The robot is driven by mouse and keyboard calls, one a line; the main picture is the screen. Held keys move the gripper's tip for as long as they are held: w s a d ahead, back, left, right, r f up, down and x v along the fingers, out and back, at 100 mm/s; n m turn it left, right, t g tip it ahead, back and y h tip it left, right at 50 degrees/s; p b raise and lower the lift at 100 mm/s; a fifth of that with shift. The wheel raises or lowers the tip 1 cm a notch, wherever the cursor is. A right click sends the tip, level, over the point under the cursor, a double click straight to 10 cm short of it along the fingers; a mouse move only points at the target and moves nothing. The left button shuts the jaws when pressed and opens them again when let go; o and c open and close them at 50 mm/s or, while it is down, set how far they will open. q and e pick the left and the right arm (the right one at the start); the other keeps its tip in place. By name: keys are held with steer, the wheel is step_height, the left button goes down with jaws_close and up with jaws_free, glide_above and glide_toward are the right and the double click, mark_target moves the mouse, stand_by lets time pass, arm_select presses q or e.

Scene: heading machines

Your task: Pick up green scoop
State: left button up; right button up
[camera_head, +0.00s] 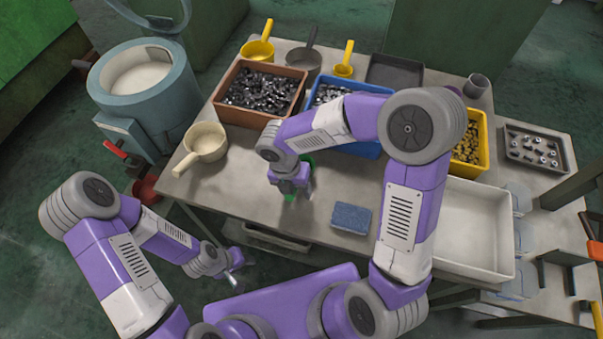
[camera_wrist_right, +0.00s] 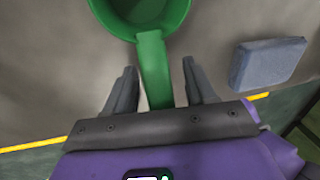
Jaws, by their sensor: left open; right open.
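The green scoop (camera_wrist_right: 154,62) lies on the table in the right wrist view, with its round cup at the top and its handle pointing toward my gripper. In the head view only a bit of green (camera_head: 308,160) shows behind my right arm. My right gripper (camera_wrist_right: 161,78) is open, with one finger on each side of the scoop's handle and visible gaps on both sides. It also shows in the head view (camera_head: 294,196). My left gripper (camera_head: 236,268) is open and empty, low in front of the table's left side.
A beige scoop (camera_head: 205,142) lies at the table's left. A blue sponge (camera_head: 351,218) lies right of my right gripper. Behind are a brown bin of dark parts (camera_head: 300,85), a blue bin (camera_head: 367,149) and a yellow bin (camera_head: 483,140). A white tray (camera_head: 487,195) stands right.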

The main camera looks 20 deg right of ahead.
steer(key=shift+c, duration=0.5)
jaws_close()
step_height(320, 180, up, 10)
steer(key=p, duration=0.4)
